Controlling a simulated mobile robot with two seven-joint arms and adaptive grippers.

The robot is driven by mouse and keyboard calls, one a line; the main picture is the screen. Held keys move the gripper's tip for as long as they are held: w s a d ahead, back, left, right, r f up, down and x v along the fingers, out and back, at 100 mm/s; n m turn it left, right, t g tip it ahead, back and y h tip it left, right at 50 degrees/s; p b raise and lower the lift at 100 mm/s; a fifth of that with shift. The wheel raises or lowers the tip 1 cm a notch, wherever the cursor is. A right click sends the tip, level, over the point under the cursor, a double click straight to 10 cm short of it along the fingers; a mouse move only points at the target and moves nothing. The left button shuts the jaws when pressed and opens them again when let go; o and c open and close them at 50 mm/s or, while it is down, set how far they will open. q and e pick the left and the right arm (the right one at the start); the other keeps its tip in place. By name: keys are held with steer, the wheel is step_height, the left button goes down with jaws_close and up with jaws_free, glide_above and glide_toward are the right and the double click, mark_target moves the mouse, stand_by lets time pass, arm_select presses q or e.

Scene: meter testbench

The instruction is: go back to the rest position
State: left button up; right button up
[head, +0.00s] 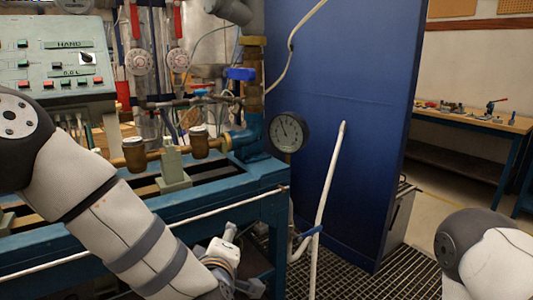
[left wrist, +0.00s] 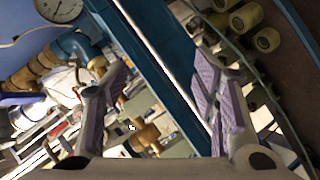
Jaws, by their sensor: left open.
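My left arm comes in from the left in the head view and reaches down across the front of the blue bench (head: 255,190). My left gripper (head: 245,285) is low at the bottom edge, in front of the bench and below its top. In the left wrist view the left gripper (left wrist: 162,92) has its two purple-padded fingers wide apart with nothing held between them. The bench's blue beam (left wrist: 165,70) shows behind the gap. Only a rounded link of my right arm shows at the lower right of the head view. The right gripper is out of view.
A round gauge (head: 288,132) and brass pipe fittings (head: 134,153) stand on the bench. A control panel (head: 60,65) is at the upper left. A white pipe (head: 328,205) rises before the blue partition (head: 345,90). Grated floor (head: 350,280) lies open between the arms.

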arm_select(q)
steer(key=s+a+f+m+g+h, duration=0.1)
steer(key=s+f+m+g, duration=0.1)
steer(key=s+f, duration=0.35)
steer(key=s+a+f+m+g+h, duration=0.1)
steer(key=s+f+m+g, duration=0.15)
steer(key=f, duration=0.55)
steer(key=s+a+f+m+g, duration=0.3)
steer(key=s+f, duration=0.2)
steer(key=s, duration=0.4)
steer(key=s+a+f+m+g, duration=0.25)
steer(key=s+f, duration=0.35)
steer(key=s, duration=0.4)
steer(key=s+a+m+g, duration=0.1)
steer(key=s+a+g, duration=0.1)
steer(key=s, duration=0.5)
steer(key=s+a+m+g, duration=0.1)
steer(key=s+a+g, duration=0.2)
steer(key=s, duration=0.4)
steer(key=shift+s+a+f+m+y, duration=0.3)
steer(key=shift+s+f+m+y, duration=0.05)
steer(key=shift+s+m+y, duration=0.05)
